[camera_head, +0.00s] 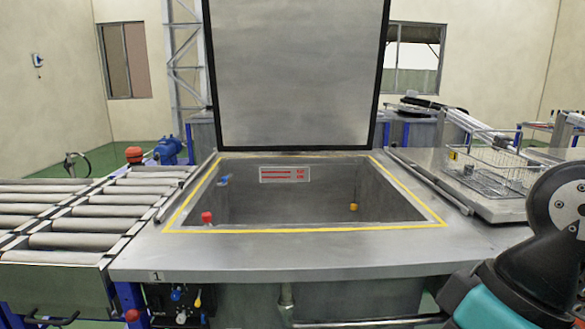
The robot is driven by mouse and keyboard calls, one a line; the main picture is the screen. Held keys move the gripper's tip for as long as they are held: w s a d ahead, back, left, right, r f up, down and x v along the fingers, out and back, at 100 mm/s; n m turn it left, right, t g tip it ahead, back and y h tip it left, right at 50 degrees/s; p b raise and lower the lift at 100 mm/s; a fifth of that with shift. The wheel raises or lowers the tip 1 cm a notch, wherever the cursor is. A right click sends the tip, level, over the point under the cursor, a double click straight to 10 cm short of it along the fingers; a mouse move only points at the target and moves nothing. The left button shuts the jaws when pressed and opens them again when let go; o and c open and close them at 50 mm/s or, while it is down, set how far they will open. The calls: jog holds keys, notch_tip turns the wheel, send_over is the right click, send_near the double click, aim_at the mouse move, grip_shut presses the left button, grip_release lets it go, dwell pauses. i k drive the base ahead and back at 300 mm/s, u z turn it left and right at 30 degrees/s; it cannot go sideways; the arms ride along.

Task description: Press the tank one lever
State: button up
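Tank one (300,255) is a steel tank in the middle of the view, with a yellow line around its rectangular opening. Its large grey lid (295,75) with a black edge stands raised behind the opening. A small label "1" (157,275) is on the front left edge. Below it is a dark control panel (165,301) with small blue, white and yellow parts. A small yellow part (198,301) there may be the lever; it is too small to be sure. My arm's teal and black links are at the lower right. My gripper is not in view.
A roller conveyor (65,238) adjoins the tank on the left. A wire basket (495,168) stands on a steel surface at the right. Inside the tank are a red-topped part (207,218) and a yellow one (353,207). A red knob (132,315) is left of the panel.

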aim_at(133, 316)
jog(key=u, duration=1.35)
jog(key=i, duration=0.45)
jog(key=z, duration=0.05)
